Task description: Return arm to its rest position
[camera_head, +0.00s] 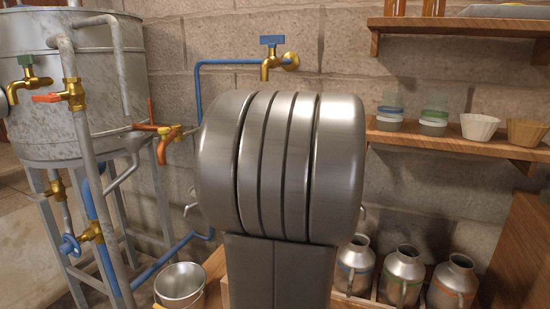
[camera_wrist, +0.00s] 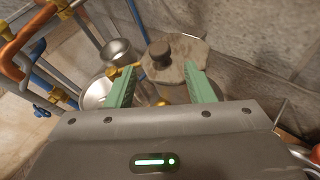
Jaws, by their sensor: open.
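My gripper (camera_wrist: 160,92) shows in the wrist view as two green fingers, spread apart with nothing held between them. Beyond the fingers is a round grey lid (camera_wrist: 190,50) with a dark knob (camera_wrist: 160,54), on top of a vessel that is mostly hidden. In the head view my own arm fills the middle and hides my gripper and whatever is behind it.
A metal tank (camera_head: 60,130) on legs with pipes and taps stands at left. A metal bucket (camera_head: 180,283) is low beside my arm. Metal cans (camera_head: 402,273) stand at lower right. Shelves (camera_head: 460,145) with jars and bowls are on the right wall.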

